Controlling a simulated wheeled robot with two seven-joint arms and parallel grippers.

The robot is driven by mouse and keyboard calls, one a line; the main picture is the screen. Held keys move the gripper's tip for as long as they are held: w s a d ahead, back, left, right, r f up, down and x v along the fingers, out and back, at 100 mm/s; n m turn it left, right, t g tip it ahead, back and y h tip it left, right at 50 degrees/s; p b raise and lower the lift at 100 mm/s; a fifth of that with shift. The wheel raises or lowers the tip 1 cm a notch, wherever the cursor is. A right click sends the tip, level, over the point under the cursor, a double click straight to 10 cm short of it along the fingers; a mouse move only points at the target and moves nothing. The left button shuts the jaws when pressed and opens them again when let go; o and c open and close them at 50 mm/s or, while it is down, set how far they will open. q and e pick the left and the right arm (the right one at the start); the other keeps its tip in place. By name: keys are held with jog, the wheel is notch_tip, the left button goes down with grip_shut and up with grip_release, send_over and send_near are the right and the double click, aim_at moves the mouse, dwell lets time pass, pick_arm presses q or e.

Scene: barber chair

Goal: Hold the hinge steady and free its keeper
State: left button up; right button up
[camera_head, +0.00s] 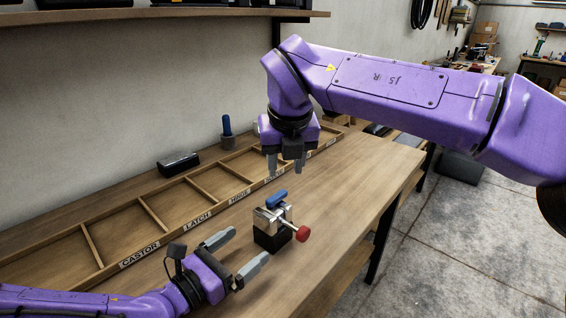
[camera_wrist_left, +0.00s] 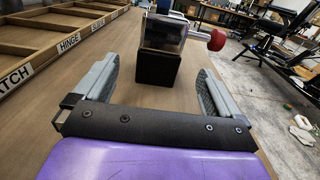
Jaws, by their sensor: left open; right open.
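The hinge (camera_head: 271,220) is a silvery metal block on a black base (camera_head: 271,239) that stands on the wooden bench. A blue piece (camera_head: 276,200) lies on its top and a red knob (camera_head: 302,233) sticks out to its right; I cannot tell which part is the keeper. My left gripper (camera_head: 243,253) is open, low over the bench, with the hinge just beyond its fingertips. In the left wrist view the metal block (camera_wrist_left: 164,33) stands ahead, between the open fingers, apart from both. My right gripper (camera_head: 286,168) is open and empty, pointing down above and behind the hinge.
A wooden tray (camera_head: 142,250) with compartments labelled CASTOR, LATCH and HINGE runs along the wall; the compartments I see are empty. A black box (camera_head: 178,163) and a blue-handled tool (camera_head: 227,130) stand behind it. The bench is clear right of the hinge, up to its edge.

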aim_at(275, 223)
pick_arm(q)
jog(key=shift+w+d, duration=0.1)
jog(key=shift+d, duration=0.05)
jog(key=x, duration=1)
jog(key=shift+w+f, duration=0.1)
jog(key=shift+w, duration=0.05)
jog(key=c, duration=1.5)
